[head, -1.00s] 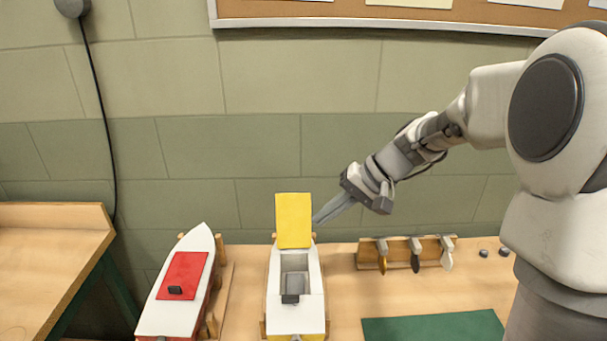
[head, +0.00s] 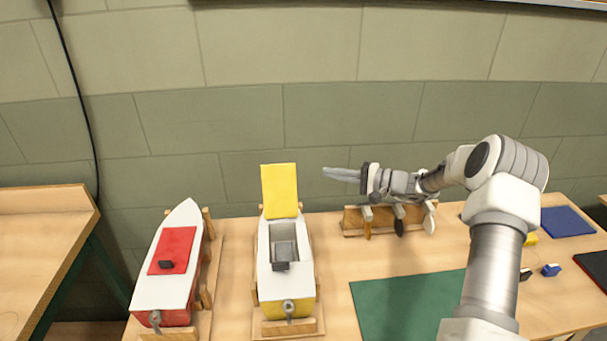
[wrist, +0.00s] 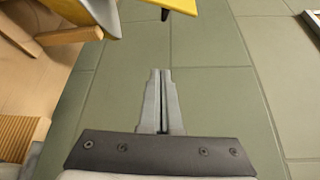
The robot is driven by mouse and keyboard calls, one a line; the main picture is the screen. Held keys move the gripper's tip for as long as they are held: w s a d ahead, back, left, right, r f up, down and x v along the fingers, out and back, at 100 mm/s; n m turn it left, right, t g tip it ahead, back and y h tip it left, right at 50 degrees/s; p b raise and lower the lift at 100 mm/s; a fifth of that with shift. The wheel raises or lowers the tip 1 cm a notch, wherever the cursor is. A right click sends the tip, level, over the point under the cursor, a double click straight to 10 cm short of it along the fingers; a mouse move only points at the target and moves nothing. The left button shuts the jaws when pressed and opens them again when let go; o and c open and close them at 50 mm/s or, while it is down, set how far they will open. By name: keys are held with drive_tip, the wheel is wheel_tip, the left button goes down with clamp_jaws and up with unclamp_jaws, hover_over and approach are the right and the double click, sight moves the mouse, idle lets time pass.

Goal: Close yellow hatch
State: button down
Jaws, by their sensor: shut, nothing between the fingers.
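The yellow hatch (head: 280,190) stands open and upright at the far end of the middle boat (head: 287,285), which has a white deck and a yellow hull. Its grey compartment (head: 285,243) is uncovered. My gripper (head: 325,173) is shut and empty, pointing left, to the right of the hatch and apart from it. In the wrist view my gripper (wrist: 160,72) shows its fingers together against the green wall. A piece of the yellow hatch (wrist: 175,6) shows at the top edge there.
A boat with a red hatch (head: 172,250) sits to the left. A wooden rack (head: 352,219) with several hanging propeller-like parts stands to the right, below my arm. A green mat (head: 405,305) lies in front of it. The tiled wall (head: 350,110) is close behind.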

sight(280, 190)
drive_tip(key=a+p, duration=0.1)
drive_tip(key=a, duration=0.8)
drive_tip(key=shift+w+a+p, duration=0.2)
drive_tip(key=shift+w+p, duration=0.2)
drive_tip(key=shift+w, duration=0.05)
drive_tip(key=shift+s+f+b, duration=0.15)
drive_tip(key=shift+b, duration=0.4)
drive_tip(key=shift+s+r, duration=0.1)
drive_tip(key=shift+r, duration=0.1)
drive_tip(key=shift+n+b, duration=0.3)
drive_tip(key=shift+b, duration=0.05)
